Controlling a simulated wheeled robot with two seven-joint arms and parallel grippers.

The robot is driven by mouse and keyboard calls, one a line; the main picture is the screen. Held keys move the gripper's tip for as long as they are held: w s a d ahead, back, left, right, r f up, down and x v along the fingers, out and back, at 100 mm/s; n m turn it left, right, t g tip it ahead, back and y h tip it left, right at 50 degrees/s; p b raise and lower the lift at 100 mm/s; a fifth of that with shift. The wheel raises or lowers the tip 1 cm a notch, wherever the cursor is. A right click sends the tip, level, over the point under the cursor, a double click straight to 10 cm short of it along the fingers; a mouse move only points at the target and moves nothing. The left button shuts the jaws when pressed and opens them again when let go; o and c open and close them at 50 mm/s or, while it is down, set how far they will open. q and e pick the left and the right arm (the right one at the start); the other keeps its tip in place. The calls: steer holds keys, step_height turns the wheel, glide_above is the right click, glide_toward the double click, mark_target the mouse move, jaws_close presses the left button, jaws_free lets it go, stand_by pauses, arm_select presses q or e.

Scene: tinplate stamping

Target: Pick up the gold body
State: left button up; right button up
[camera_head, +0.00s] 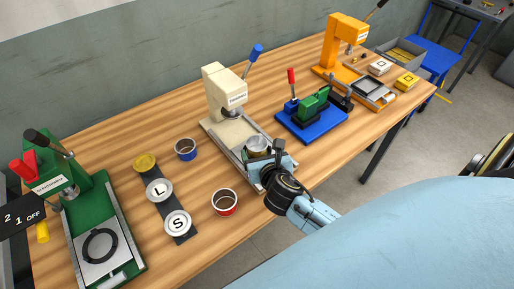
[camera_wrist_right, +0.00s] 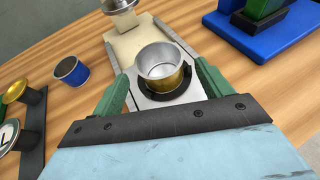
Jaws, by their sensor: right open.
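The gold body (camera_wrist_right: 165,72) is an open-topped can, silver inside with a gold outer wall. It stands upright in a black ring on the metal slide of the cream press; in the head view the can (camera_head: 257,144) is partly hidden by my gripper. My right gripper (camera_wrist_right: 163,86) is open, with one green finger on each side of the can. The fingers look apart from its wall, though I cannot tell the exact gaps. In the head view my right gripper (camera_head: 268,157) is at the front of the press slide. My left gripper is not in view.
The cream press (camera_head: 222,93) rises behind the can. A blue can (camera_head: 185,150) and a red can (camera_head: 224,203) stand to the left, near a dark strip (camera_head: 183,224) with lids. A blue-based green fixture (camera_head: 312,122) is to the right. A green press (camera_head: 88,205) stands far left.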

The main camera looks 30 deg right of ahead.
mark_target(255, 141)
steer(key=shift+b+x, duration=0.35)
steer(key=shift+x, duration=2.4)
steer(key=shift+r, duration=0.1)
steer(key=c, duration=1)
steer(key=shift+c, duration=0.2)
